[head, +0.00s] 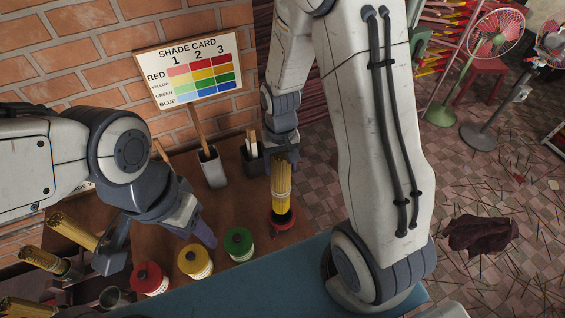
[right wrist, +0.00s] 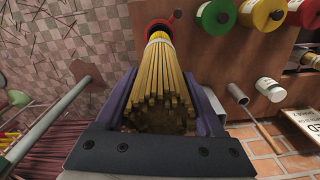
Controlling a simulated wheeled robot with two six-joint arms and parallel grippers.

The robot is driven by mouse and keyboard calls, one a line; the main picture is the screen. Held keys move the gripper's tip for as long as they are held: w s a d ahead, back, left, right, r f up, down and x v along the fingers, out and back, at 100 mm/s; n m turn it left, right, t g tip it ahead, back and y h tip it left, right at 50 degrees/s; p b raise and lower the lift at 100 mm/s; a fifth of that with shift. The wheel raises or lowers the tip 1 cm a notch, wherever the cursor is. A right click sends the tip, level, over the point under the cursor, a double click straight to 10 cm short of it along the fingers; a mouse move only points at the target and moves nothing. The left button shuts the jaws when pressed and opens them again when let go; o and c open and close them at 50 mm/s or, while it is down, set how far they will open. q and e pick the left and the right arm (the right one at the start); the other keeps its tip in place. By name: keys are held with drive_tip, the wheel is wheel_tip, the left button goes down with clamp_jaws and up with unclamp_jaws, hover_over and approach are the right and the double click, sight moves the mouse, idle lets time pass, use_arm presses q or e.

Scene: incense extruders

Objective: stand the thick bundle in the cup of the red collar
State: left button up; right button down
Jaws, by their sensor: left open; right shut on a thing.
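The thick bundle (head: 281,188) is a sheaf of yellow sticks, upright in the head view. My right gripper (head: 284,160) is shut around its upper part; the bundle also shows between the fingers in the right wrist view (right wrist: 163,75). The red collar (head: 283,221) is at the bundle's lower end, by the table's right side, and shows at the top of the right wrist view (right wrist: 155,25). The lower end meets the collar's opening; how deep it sits is hidden. My left gripper (head: 160,243) is open and empty over the left table.
Red-, yellow- and green-topped tins (head: 195,262) stand in a row left of the collar. Other stick bundles (head: 72,230) are at the far left. A shade card (head: 190,70) and stick holders (head: 212,168) stand behind.

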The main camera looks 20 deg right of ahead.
sight(281, 189)
wheel_tip(281, 189, down, 4)
drive_tip(key=b, duration=0.2)
drive_tip(key=shift+r+b, duration=0.2)
drive_tip(key=shift+b, duration=0.1)
wheel_tip(281, 189, down, 8)
drive_tip(key=b, duration=0.6)
unclamp_jaws()
wheel_tip(281, 189, up, 10)
drive_tip(key=shift+r+b, duration=0.25)
drive_tip(key=shift+b, duration=0.45)
drive_tip(key=shift+s+a, duration=0.1)
